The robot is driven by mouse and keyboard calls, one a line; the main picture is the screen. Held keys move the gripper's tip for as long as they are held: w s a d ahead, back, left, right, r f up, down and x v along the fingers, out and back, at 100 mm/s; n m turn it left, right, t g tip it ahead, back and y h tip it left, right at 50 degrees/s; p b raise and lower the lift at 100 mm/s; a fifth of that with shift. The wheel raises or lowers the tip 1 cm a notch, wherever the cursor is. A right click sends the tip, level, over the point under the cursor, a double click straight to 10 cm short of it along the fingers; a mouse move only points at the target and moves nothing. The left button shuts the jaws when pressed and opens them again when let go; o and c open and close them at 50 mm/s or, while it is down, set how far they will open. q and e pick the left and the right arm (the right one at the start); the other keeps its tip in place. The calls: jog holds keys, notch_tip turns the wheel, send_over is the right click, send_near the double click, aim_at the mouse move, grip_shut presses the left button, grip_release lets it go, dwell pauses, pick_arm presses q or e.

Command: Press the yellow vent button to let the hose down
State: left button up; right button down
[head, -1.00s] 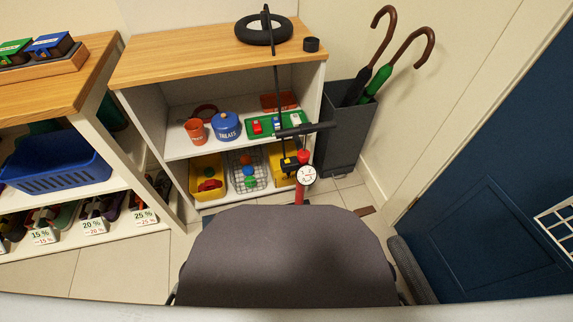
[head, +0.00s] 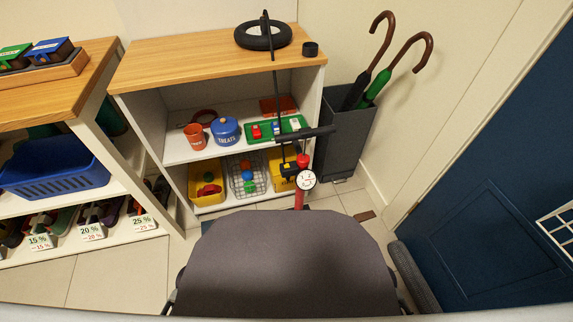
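A floor pump with a red barrel (head: 299,201), a round white gauge (head: 306,180) and a black T-handle (head: 306,133) stands upright in front of the shelf. Its thin black hose (head: 277,95) runs up to a small black tire (head: 262,36) on the wooden shelf top. A small black part with a touch of yellow (head: 285,167) shows left of the gauge, but I cannot tell whether this yellow is the vent button or the yellow bin behind. Neither of my grippers is in view.
The cubby shelf (head: 180,149) holds a red pot, a blue treats jar, a green tray and bins. An umbrella stand (head: 344,135) is close right of the pump. A blue door (head: 490,200) is at right. A blue basket (head: 55,170) is at left.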

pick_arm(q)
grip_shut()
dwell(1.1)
